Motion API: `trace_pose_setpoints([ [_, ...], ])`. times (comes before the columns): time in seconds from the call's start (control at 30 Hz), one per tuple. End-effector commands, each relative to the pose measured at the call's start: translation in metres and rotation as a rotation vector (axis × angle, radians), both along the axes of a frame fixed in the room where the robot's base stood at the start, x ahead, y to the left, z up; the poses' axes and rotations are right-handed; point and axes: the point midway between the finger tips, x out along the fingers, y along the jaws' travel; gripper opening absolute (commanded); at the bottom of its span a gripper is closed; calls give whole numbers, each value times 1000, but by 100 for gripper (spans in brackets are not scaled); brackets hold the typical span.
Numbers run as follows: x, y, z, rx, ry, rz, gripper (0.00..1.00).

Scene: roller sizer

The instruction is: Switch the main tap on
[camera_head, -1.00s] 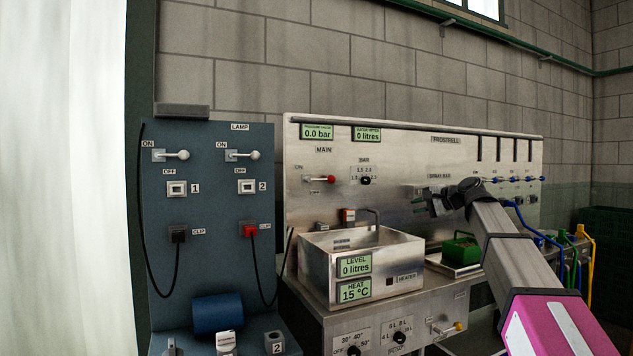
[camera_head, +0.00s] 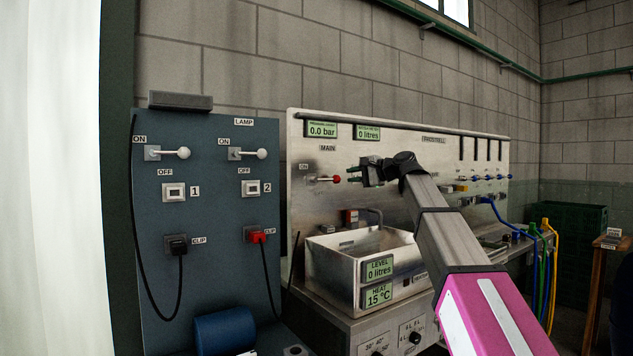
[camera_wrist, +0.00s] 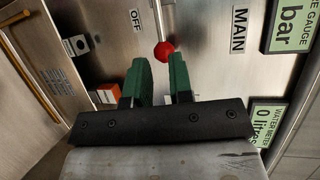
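The main tap (camera_head: 324,179) is a small lever with a red knob on the steel panel, below the MAIN label and beside the ON label. Its lever points right in the head view. In the wrist view its red knob (camera_wrist: 164,51) shows just beyond my fingertips, roughly in line with the gap between them. My gripper (camera_head: 352,172) is just right of the knob in the head view. In the wrist view my gripper (camera_wrist: 161,72) is open, with two green finger pads apart and nothing between them. I cannot tell whether a finger touches the knob.
The pressure gauge (camera_head: 322,130) reads 0.0 bar. A steel basin (camera_head: 330,262) stands below the tap. A blue board (camera_head: 205,215) with two white-knobbed levers is to the left. An orange switch (camera_wrist: 107,93) shows near my left finger in the wrist view.

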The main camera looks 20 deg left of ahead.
Motion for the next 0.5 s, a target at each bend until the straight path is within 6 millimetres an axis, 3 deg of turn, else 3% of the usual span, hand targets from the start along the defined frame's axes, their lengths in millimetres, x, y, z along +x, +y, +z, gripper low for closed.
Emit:
trace_pose_setpoints([
  [0.5, 26, 77, -15, -1, 0, 1, 21],
])
